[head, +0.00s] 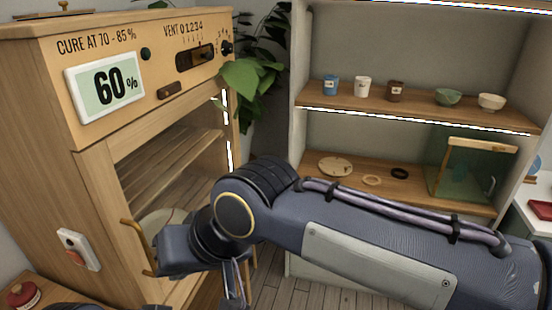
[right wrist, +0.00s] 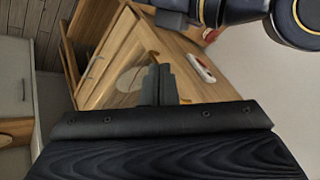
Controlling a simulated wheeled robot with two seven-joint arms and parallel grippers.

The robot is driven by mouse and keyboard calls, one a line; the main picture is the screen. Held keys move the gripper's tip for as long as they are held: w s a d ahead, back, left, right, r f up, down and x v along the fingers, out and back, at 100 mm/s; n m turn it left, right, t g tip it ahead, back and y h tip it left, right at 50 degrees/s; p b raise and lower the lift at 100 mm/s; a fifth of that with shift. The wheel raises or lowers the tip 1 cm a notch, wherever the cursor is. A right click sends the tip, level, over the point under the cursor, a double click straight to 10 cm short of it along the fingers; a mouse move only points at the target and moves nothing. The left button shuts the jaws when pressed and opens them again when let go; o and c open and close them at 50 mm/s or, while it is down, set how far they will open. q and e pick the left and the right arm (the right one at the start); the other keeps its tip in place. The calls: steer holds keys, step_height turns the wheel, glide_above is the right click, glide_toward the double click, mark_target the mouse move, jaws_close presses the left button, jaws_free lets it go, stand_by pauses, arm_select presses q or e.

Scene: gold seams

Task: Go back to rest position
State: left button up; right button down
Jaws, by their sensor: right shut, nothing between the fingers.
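My right arm reaches across the head view from the lower right. Its gripper (head: 234,286) hangs in front of the wooden curing cabinet (head: 185,120), low near the open front. In the right wrist view the fingers (right wrist: 158,85) are together with nothing between them, pointing toward the cabinet (right wrist: 110,62). A pale round plate (head: 160,218) with a seam line sits low in the cabinet, partly hidden by my wrist.
The cabinet's display (head: 105,87) reads 60%. A brass handle (head: 136,245) stands out beside my wrist. A shelf unit (head: 297,130) with cups (head: 362,87), bowls (head: 448,97) and a glass box (head: 470,172) stands behind my arm. A red-lidded jar (head: 22,294) is at lower left.

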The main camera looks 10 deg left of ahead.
steer(key=w+d+f+m+t+h, duration=0.1)
steer(key=w+d+f+m, duration=0.15)
steer(key=d, duration=0.85)
steer(key=w+d+f+m+t+h, duration=0.15)
steer(key=w+d, duration=0.25)
steer(key=d, duration=0.8)
steer(key=s+d+f+m, duration=0.1)
steer(key=s+d+f, duration=0.2)
steer(key=d, duration=0.2)
steer(key=s+d+f+m+t, duration=0.1)
steer(key=s+d+f+m, duration=0.1)
steer(key=d, duration=0.4)
steer(key=s+d+f+m+t+h, duration=0.1)
steer(key=s+d+f+m, duration=0.1)
steer(key=s+d+f, duration=0.2)
steer(key=shift+s+d+f, duration=0.4)
steer(key=shift+d+f, duration=0.55)
steer(key=shift+d, duration=0.3)
